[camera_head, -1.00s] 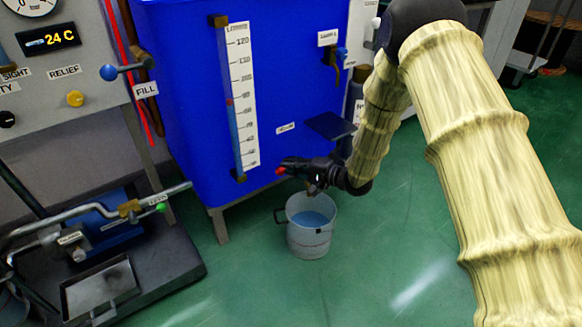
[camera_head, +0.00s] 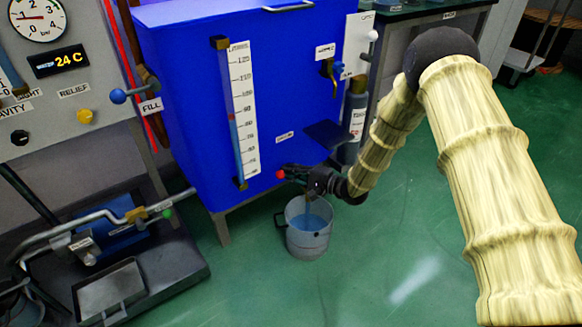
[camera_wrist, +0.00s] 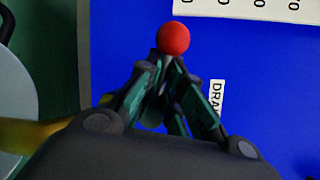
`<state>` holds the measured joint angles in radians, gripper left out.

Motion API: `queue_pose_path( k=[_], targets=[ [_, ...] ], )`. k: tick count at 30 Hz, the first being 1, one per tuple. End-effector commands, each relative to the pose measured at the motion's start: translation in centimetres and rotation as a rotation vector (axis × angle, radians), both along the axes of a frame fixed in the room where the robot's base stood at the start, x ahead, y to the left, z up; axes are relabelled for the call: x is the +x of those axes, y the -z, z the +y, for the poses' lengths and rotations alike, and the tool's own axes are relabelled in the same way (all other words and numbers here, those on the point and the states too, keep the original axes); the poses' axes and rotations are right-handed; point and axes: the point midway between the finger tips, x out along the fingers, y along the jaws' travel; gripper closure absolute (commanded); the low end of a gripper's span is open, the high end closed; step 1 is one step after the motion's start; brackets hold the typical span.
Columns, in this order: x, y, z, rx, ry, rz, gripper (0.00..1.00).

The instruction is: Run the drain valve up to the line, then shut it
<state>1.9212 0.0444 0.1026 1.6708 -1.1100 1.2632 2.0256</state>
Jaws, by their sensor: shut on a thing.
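My gripper (camera_head: 296,173) is shut on the valve's handle, with the red knob sticking out past the fingertips. In the wrist view the fingers (camera_wrist: 165,90) close around the handle just behind the red knob (camera_wrist: 173,38). The valve body is mostly hidden. A grey bucket (camera_head: 308,246) stands on the floor under the valve. A bluish stream (camera_head: 309,207) appears to fall into it. A small dark mark shows on the bucket wall; the water level against it is unclear.
The blue tank (camera_head: 190,110) carries a level scale (camera_head: 243,110) and a drain label (camera_wrist: 216,97). A dark shelf (camera_head: 327,134) juts from it above my wrist. A pump on a black base (camera_head: 175,255) stands at left. Green floor is clear in front.

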Motion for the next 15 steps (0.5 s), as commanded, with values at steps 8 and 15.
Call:
queue_pose_path(
  k=[8, 15],
  targets=[
    [-0.59, 0.15, 0.51, 0.021, -0.012, 0.019, 1.0],
    [-0.64, 0.17, 0.54, 0.021, -0.013, 0.019, 0.81]
  ],
)
